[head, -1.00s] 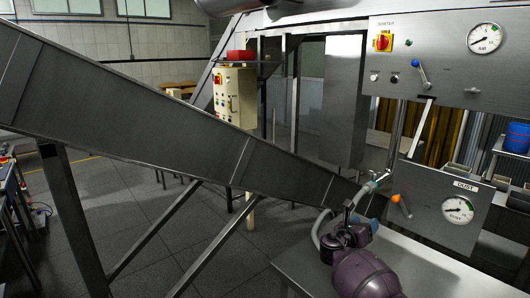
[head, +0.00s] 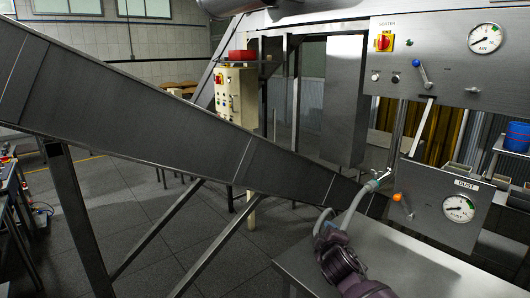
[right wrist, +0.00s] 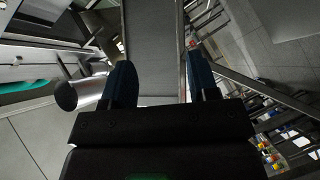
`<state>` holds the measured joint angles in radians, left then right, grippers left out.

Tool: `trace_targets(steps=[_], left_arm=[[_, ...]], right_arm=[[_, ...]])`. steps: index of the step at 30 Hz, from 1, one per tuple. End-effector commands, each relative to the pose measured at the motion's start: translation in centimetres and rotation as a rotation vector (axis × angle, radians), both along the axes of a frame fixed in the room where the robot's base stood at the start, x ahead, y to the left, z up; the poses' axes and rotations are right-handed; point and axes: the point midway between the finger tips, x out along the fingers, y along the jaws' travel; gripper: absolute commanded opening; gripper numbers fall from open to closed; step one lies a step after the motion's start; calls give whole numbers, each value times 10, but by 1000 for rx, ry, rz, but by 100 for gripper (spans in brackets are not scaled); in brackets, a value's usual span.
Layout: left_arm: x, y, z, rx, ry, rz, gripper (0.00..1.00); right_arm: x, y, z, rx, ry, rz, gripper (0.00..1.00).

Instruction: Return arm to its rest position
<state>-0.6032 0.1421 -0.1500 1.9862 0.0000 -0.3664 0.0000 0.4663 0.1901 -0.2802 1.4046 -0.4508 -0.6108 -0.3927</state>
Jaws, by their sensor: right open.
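My right arm (head: 343,264) comes in at the bottom of the head view, over the grey table. My right gripper (right wrist: 160,60) shows in the right wrist view with its two dark fingers wide apart and nothing between them. Beyond the fingers are a grey conveyor-like strip and the floor. In the head view I cannot make out the fingertips. My left arm and gripper are not in view.
A long sloping metal chute (head: 130,115) crosses the left. A control box (head: 236,95) stands behind.

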Motion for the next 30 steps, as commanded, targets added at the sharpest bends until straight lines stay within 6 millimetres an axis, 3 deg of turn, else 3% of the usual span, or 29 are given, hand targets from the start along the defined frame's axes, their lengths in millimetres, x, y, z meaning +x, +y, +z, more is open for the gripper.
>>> trace_targets(steps=[6,15,23,30], left_arm=[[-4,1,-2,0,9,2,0],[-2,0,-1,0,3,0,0],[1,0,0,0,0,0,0],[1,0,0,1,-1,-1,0]], right_arm=[[-73,-5,-31,480,-5,12,54],[-174,-32,-66,890,17,-46,54],[-268,-64,-105,1017,73,-158,54],[-357,-90,-159,1015,179,-308,54]])
